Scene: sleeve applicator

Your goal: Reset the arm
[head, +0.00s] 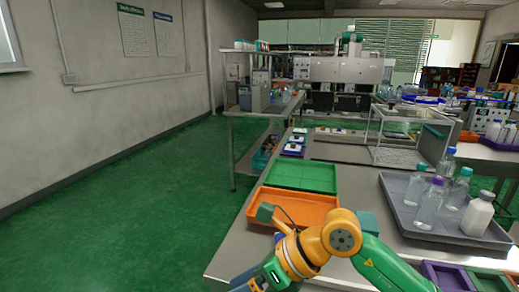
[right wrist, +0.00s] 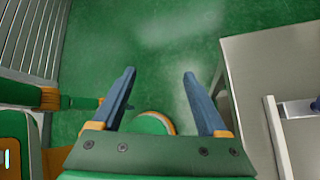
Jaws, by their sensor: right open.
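My right arm (head: 345,235) comes in from the lower right of the head view. Its orange elbow is bent over the near end of the table, and its forearm runs down to the bottom edge. The right gripper's fingers cannot be made out in the head view. In the right wrist view my right gripper (right wrist: 160,75) is open, with its two blue-grey fingers apart and nothing between them. Beyond them is green floor (right wrist: 150,40). My left arm and left gripper are not in view.
The table (head: 235,255) holds an orange tray (head: 322,213), partly behind my arm, a green tray (head: 300,177) and a grey tray (head: 405,222) with several bottles. A table edge (right wrist: 232,95) is right of the fingers. Floor at left is clear.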

